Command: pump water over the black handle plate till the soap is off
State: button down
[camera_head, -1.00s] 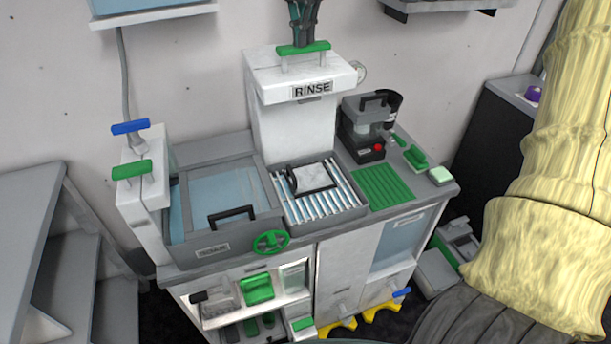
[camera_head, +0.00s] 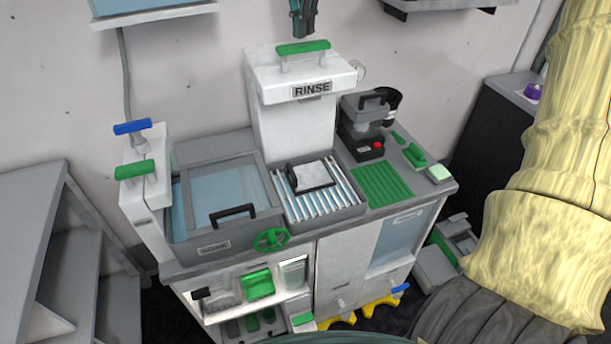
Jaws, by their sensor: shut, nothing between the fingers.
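The black handle plate (camera_head: 326,184) lies on the slatted rack under the white rinse tower (camera_head: 290,125). Its dark edge shows, and white covers much of its top. I cannot tell how much of that white is soap. The tower is marked RINSE and has a green-topped handle (camera_head: 303,47) on its head. My gripper (camera_head: 303,33) is at the top edge of the view, pointing down just above the green handle. Its fingers are together, and it appears apart from the handle.
A soak basin (camera_head: 225,248) with a black handle and green wheel stands left of the rack (camera_head: 335,205). Blue (camera_head: 131,127) and green (camera_head: 135,169) handles stand farther left. A black machine (camera_head: 364,145), green mat (camera_head: 381,184) and brushes are on the right.

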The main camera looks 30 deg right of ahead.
jog(key=shift+r, duration=0.15)
notch_tip(320, 180, up, 6)
jog(key=p, duration=0.4)
jog(key=shift+p, duration=0.35)
jog(key=shift+f, duration=0.2)
